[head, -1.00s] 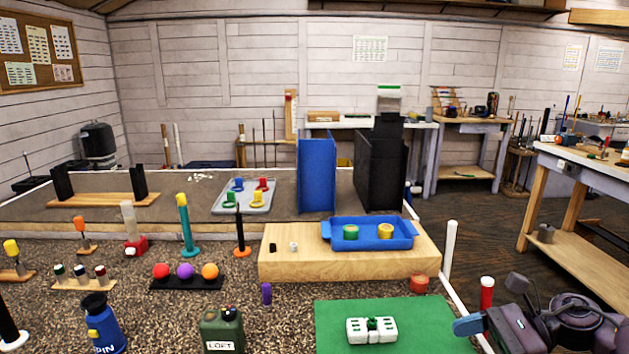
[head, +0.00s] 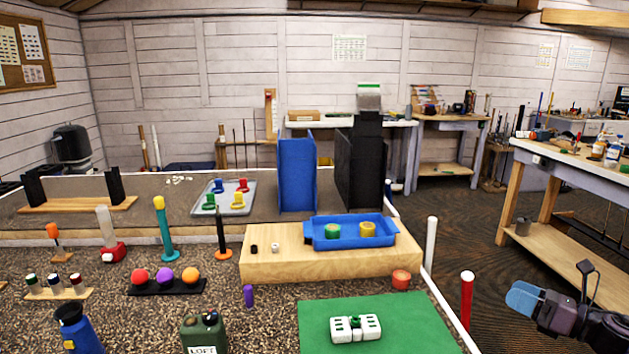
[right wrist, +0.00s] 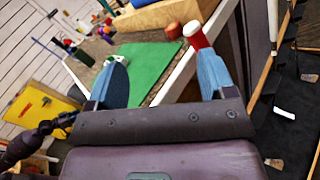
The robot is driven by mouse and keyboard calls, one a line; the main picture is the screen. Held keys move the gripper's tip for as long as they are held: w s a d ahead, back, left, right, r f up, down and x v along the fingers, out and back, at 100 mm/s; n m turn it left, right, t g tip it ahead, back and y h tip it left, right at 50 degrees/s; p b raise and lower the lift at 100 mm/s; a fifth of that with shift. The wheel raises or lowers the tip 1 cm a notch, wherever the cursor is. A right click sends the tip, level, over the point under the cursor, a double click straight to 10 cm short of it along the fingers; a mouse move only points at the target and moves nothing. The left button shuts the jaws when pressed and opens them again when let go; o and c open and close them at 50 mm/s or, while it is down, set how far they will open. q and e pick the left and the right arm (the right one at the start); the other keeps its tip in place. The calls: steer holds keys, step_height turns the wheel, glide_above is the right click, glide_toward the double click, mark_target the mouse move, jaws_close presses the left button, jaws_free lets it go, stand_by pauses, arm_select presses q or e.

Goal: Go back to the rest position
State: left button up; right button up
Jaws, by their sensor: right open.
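A wooden block (head: 275,262) carries a blue tray (head: 345,243) with green and yellow rings. A red cylinder (head: 401,279) stands by the mat. A white post (head: 430,243) rises at the bench edge. A side workbench (head: 560,261) stands at right, with open floor (head: 450,225) between.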

steer(key=w+d+f+m+h, duration=0.15)
steer(key=d+m+h, duration=0.4)
steer(key=m, duration=0.55)
steer(key=d+f+m+h, duration=0.3)
steer(key=d+m+h, duration=0.25)
steer(key=m, duration=0.55)
steer(key=w+d+f+m+h, duration=0.15)
steer(key=d+m+h, duration=0.35)
steer(key=m, duration=0.6)
steer(key=s+a+f+m+g+y, duration=0.2)
steer(key=s+a+f+y, duration=0.1)
steer(key=s+a+f, duration=1.5)
arm_select(q)
steer(key=shift+a+r+p, duration=0.1)
steer(key=shift+r+p, duration=0.4)
steer(key=shift+p, duration=0.1)
arm_select(e)
steer(key=s+a+m+y, duration=0.1)
steer(key=s+a+m, duration=0.3)
steer(key=s+a, duration=1)
steer(key=shift+s+a+r+g, duration=0.15)
steer(key=shift+s+a+g, duration=0.25)
steer(key=shift+a, duration=0.55)
